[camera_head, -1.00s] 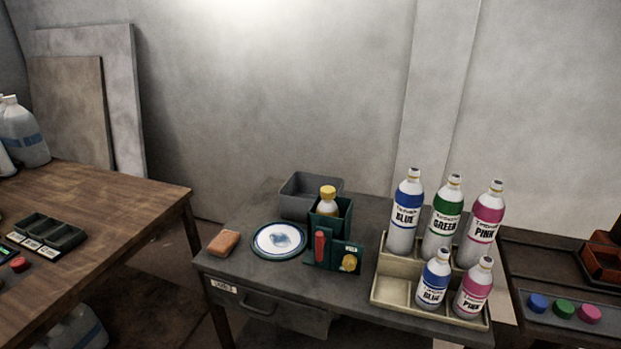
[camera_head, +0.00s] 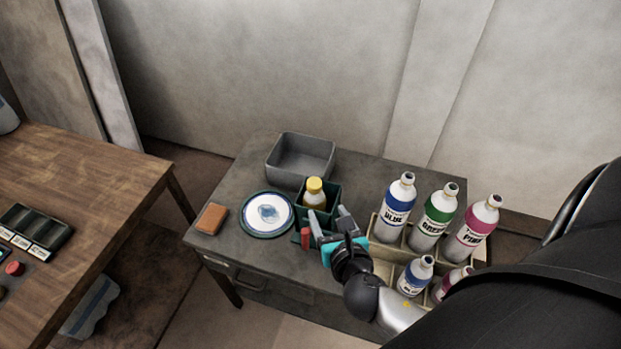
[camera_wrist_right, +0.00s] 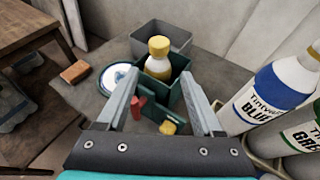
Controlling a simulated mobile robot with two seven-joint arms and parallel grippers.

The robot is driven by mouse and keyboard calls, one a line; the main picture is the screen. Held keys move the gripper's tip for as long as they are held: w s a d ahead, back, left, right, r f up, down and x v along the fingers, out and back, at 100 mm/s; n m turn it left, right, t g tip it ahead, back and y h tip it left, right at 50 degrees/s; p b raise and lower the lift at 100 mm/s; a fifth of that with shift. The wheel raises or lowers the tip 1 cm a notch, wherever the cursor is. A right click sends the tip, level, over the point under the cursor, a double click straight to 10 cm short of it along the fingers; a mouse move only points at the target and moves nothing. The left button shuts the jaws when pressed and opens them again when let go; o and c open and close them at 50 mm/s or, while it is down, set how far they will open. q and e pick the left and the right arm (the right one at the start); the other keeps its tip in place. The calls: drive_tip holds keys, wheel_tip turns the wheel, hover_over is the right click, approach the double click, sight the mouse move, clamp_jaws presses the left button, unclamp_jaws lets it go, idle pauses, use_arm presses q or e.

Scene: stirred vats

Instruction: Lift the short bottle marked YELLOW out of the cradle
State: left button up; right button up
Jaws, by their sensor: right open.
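The short bottle (camera_head: 314,194) has a yellow cap and stands upright in the green cradle (camera_head: 331,190). Its label is not readable. My right gripper (camera_head: 328,218) is open and empty, on the near side of the cradle with its fingers pointing toward the bottle. In the right wrist view the bottle (camera_wrist_right: 158,62) shows beyond and between the two fingertips (camera_wrist_right: 160,82), apart from both, and the cradle (camera_wrist_right: 177,75) surrounds its lower part. My left gripper is not in view.
A grey bin (camera_head: 301,155) stands behind the cradle. A plate (camera_head: 268,213) and an orange-brown block (camera_head: 212,219) lie to its left. A beige crate (camera_head: 383,257) with several bottles, including a tall blue-labelled one (camera_head: 397,207), stands close on the right of my gripper.

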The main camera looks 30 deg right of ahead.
sight(311, 181)
drive_tip(key=x, duration=0.4)
drive_tip(key=b+x, duration=0.1)
drive_tip(key=x, duration=0.4)
drive_tip(key=b+x, duration=0.1)
drive_tip(key=x, duration=0.3)
drive_tip(key=shift+w+r, duration=0.25)
drive_tip(key=shift+w, duration=0.2)
drive_tip(key=shift+w+d+f+b, duration=0.25)
drive_tip(key=shift+w+b, duration=0.1)
drive_tip(key=shift+w, duration=0.3)
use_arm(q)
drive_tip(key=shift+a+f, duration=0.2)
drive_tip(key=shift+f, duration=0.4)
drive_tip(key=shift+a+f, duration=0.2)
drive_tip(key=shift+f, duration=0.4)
use_arm(e)
drive_tip(key=shift+a, duration=0.1)
clamp_jaws()
